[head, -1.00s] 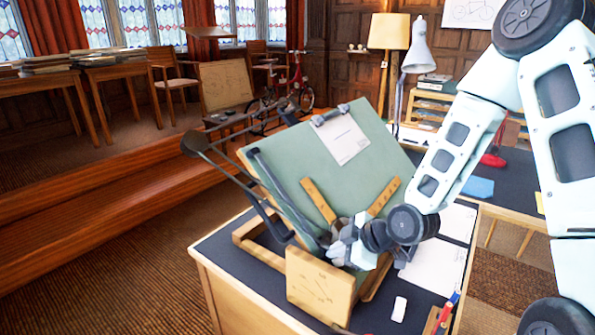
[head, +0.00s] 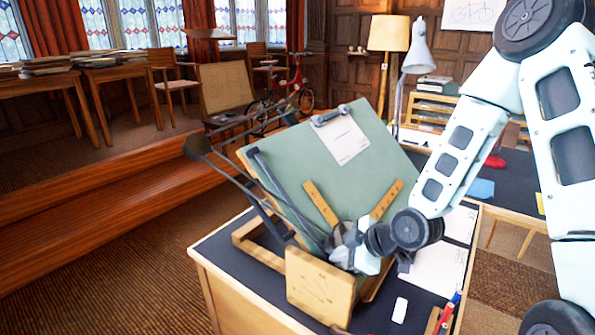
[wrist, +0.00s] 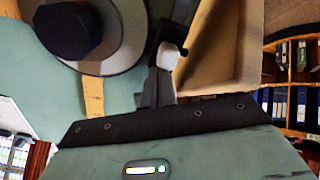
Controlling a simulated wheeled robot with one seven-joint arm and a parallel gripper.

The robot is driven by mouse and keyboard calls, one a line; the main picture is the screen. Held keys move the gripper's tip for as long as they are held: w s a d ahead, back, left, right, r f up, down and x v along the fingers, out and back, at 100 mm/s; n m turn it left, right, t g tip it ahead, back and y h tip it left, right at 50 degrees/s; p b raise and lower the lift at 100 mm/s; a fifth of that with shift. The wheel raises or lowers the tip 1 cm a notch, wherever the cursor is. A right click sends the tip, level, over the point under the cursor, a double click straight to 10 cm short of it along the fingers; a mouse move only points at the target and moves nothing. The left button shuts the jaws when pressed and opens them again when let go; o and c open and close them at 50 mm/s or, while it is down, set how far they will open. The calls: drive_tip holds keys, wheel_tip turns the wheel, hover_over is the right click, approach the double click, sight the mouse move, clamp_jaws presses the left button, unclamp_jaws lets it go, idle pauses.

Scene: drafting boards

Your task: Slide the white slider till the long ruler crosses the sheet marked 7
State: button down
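The green drafting board (head: 290,150) stands tilted on the desk. A white sheet (head: 342,138) is clipped near its top edge; its marking is too small to read. Two wooden rulers, a left one (head: 320,203) and a right one (head: 387,200), spread in a V from the drafting head at the board's lower part. I cannot tell which is the long one; neither reaches the clipped sheet. My gripper (head: 350,245) is at that head, its fingers unclear. The wrist view shows a dark round knob (wrist: 70,28) and a dark bar (wrist: 160,120) close up. I cannot pick out the white slider surely.
A wooden panel with drawn lines (head: 320,287) stands in front of the board. A white block (head: 400,310), loose papers (head: 432,270) and pens (head: 447,312) lie on the desk. Linkage arms (head: 235,175) extend past the board's left side. A lamp (head: 415,55) stands behind.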

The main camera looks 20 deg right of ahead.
drive_tip(key=shift+s+d+f+b, duration=0.1)
drive_tip(key=shift+s+f+b, duration=0.2)
drive_tip(key=shift+f, duration=0.15)
idle(0.4)
drive_tip(key=shift+w+r, duration=0.1)
drive_tip(key=shift+r, duration=0.05)
drive_tip(key=shift+w+a+r+p, duration=0.3)
drive_tip(key=shift+w+r+p, duration=0.05)
drive_tip(key=shift+r+p, duration=0.05)
drive_tip(key=shift+s+d+r, duration=0.1)
drive_tip(key=shift+r, duration=0.05)
drive_tip(key=shift+p+v, duration=1.15)
drive_tip(key=shift+p, duration=0.05)
drive_tip(key=p, duration=0.1)
drive_tip(key=r+p, duration=0.1)
drive_tip(key=p, duration=0.1)
drive_tip(key=shift+s+d, duration=0.1)
drive_tip(key=shift+d, duration=0.1)
drive_tip(key=p+v, duration=0.1)
drive_tip(key=p, duration=0.2)
drive_tip(key=p+v, duration=0.2)
drive_tip(key=p, duration=0.1)
drive_tip(key=shift+s+d+f+p, duration=0.1)
drive_tip(key=shift+s+d+p, duration=0.05)
drive_tip(key=shift+s+p, duration=0.2)
